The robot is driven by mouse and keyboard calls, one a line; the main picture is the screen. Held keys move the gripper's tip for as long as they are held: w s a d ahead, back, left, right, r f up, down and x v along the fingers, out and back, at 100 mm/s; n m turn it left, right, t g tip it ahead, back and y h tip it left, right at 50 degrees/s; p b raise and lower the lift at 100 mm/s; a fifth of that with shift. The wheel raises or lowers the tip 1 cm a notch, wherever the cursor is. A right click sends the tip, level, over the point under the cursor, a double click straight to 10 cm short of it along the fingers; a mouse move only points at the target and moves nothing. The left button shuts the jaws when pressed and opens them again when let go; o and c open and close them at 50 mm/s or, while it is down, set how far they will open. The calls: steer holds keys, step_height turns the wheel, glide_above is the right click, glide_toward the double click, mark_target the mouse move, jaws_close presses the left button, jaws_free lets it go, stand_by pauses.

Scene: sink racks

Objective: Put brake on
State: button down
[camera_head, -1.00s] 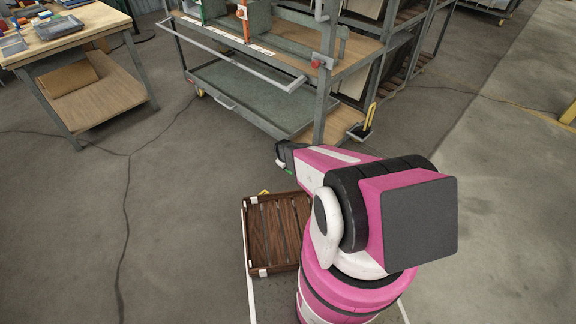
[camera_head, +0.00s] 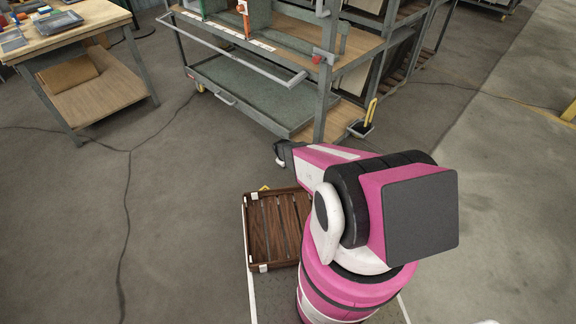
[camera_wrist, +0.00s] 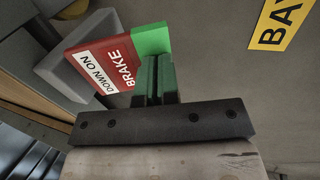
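A red plate (camera_wrist: 108,66) with white lettering "BRAKE" and "DOWN ON" shows in the wrist view, with a bright green end (camera_wrist: 151,40). It lies just beyond and to the left of my gripper's fingertips. My gripper (camera_wrist: 154,66) has dark green fingers close together with only a thin dark gap and nothing visible between them. The fingertips overlap the green end's lower edge in the picture; I cannot tell whether they touch it. In the head view my gripper (camera_head: 283,155) is low, in front of the cart (camera_head: 270,95). The lettered plate cannot be made out there.
A wooden slatted tray (camera_head: 252,230) sits left of my arm. A yellow sign (camera_wrist: 281,22) with partly cut lettering is at the wrist view's upper right. A yellow handle (camera_head: 371,111) stands by the cart's right end. A workbench (camera_head: 75,35) is at left. Floor between is clear.

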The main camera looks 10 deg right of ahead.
steer(key=shift+f, duration=0.1)
steer(key=s+a+v, duration=0.1)
steer(key=v, duration=1.3)
steer(key=s+d+r+m+y, duration=0.1)
steer(key=s+r+m, duration=0.1)
steer(key=s+r, duration=0.3)
steer(key=s+d+r+m+g, duration=0.1)
steer(key=s+r, duration=0.5)
steer(key=r, duration=0.7)
steer(key=s+d+r+m+y, duration=0.1)
steer(key=s+r+m, duration=0.3)
steer(key=r, duration=0.6)
steer(key=shift+s+d+g+y, duration=0.35)
steer(key=shift+s+d, duration=0.5)
steer(key=shift+s, duration=0.35)
